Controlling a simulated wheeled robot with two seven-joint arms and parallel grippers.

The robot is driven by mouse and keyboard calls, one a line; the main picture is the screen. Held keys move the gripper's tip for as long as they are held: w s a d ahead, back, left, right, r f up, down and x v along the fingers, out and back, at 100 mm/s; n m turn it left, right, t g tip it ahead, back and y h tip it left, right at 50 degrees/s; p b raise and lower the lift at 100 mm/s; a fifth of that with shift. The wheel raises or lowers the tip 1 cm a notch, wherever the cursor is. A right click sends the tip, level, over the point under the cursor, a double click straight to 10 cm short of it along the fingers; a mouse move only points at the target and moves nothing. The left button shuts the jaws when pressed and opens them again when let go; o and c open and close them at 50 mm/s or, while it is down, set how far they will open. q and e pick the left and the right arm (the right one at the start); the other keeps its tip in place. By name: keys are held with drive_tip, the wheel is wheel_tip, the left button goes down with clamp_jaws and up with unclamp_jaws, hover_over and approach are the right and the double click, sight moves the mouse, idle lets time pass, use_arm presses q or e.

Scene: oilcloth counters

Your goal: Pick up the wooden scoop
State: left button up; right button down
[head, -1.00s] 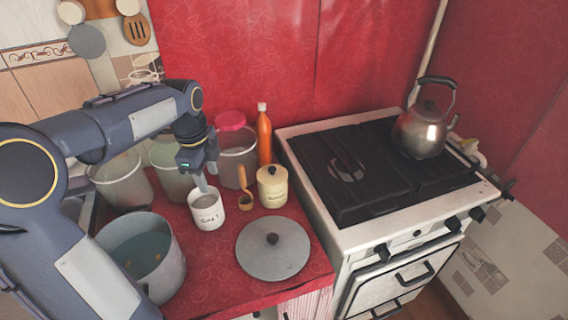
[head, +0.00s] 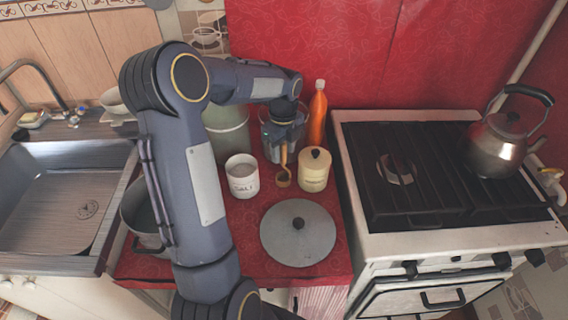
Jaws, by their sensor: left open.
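The wooden scoop (head: 283,179) stands on the red counter between the white salt pot (head: 242,178) and the cream lidded canister (head: 314,171), its handle pointing up. My left gripper (head: 284,146) is open and points down at the top of the scoop's handle. The gripper hides the handle's upper end, and I cannot tell whether the fingers are around it or touching it. My right gripper is not in view.
A clear jar (head: 268,147) stands behind the gripper, with an orange bottle (head: 317,118) to its right. A grey lid (head: 299,247) lies in front. A metal pot (head: 135,214) is partly behind my arm. The stove (head: 376,238) is right, the sink (head: 62,205) left.

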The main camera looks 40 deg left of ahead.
use_arm(q)
drive_tip(key=shift+f, duration=0.25)
clamp_jaws()
drive_tip(key=shift+r, duration=0.15)
